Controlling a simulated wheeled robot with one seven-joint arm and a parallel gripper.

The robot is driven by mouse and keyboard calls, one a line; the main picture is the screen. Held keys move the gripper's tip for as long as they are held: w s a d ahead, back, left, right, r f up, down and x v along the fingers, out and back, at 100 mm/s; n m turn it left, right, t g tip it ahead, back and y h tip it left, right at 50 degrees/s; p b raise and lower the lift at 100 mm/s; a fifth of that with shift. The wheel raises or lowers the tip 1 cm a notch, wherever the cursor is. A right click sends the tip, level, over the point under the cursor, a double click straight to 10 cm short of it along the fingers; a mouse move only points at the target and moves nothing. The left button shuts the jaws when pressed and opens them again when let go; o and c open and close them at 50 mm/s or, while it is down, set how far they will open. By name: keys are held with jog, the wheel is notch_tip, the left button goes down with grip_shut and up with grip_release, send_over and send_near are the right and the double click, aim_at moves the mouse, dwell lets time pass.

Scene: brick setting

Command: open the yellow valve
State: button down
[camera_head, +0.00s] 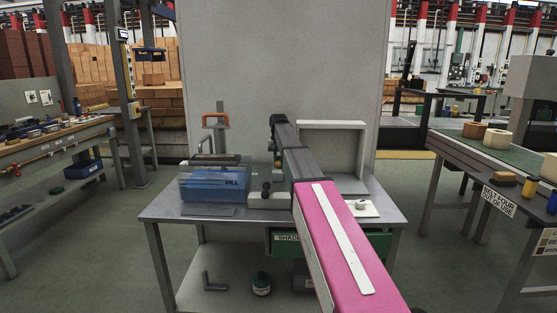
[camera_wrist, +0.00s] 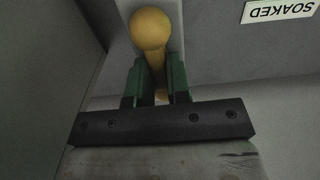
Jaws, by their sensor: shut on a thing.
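In the wrist view, a yellow lever with a round knob end (camera_wrist: 150,29) stands against a pale grey plate. My gripper (camera_wrist: 158,75) has its two green fingers closed on the lever's narrower stem, just below the knob. I cannot tell the lever's turn angle from these views.
The grey workbench (camera_head: 165,212) holds a blue box marked FILL (camera_head: 215,184) left of my arm and a pale open frame (camera_head: 333,126) behind it. A grey panel (camera_head: 285,50) stands behind. A label reading SOAKED (camera_wrist: 281,11) is in the wrist view. Side tables flank open floor.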

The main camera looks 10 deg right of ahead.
aim_at(278, 159)
dwell(0.4)
jog(key=c, duration=1.1)
grip_release()
jog(key=shift+r, duration=0.1)
notch_tip(278, 159, up, 11)
jog(key=shift+f, duration=0.15)
jog(key=shift+a, duration=0.1)
